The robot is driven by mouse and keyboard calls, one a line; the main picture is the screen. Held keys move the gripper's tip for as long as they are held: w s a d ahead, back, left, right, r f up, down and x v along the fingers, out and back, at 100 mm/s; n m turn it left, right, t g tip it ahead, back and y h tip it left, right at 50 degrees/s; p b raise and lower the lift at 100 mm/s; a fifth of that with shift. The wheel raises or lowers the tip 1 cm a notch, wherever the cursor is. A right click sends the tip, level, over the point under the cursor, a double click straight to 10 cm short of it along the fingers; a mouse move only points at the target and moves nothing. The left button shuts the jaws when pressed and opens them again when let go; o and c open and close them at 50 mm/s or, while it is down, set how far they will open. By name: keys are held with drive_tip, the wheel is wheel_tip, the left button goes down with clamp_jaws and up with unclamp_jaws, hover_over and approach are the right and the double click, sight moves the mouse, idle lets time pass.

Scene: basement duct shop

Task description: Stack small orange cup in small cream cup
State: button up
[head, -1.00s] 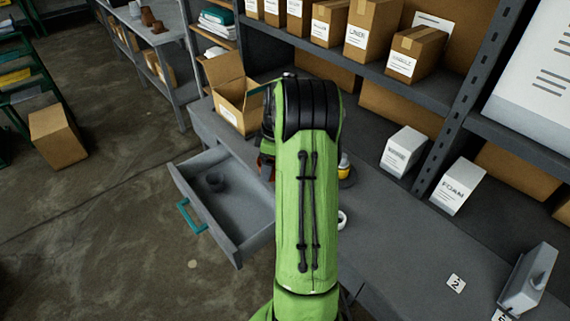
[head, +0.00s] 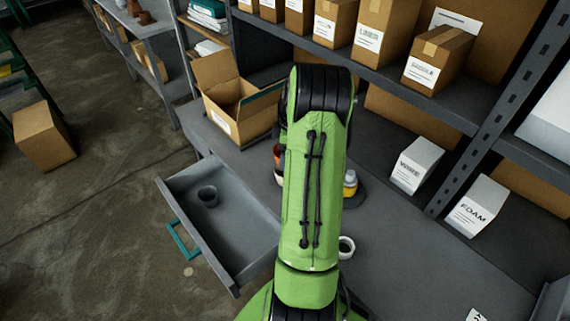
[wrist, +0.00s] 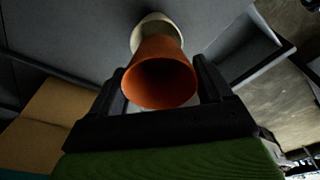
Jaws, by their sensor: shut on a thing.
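The small orange cup (wrist: 158,58) is between the fingers of my gripper (wrist: 162,88) in the wrist view, its open mouth facing the camera. My gripper is shut on it. The small cream cup (wrist: 154,20) shows just beyond the orange cup's far end, in line with it and partly covered by it. I cannot tell whether the orange cup is inside it or only above it. In the head view my arm hides the gripper; a sliver of the orange cup (head: 277,151) shows at the arm's left edge, above a sliver of the cream cup (head: 279,179).
An open drawer (head: 238,232) holds a dark grey cup (head: 207,195). An open cardboard box (head: 240,110) stands on the bench behind. The bench's right part has clear room.

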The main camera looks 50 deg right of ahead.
wheel_tip(320, 180, down, 4)
drive_tip(key=shift+w+d+f, duration=0.15)
drive_tip(key=shift+f, duration=0.05)
drive_tip(key=shift+f+b, duration=0.6)
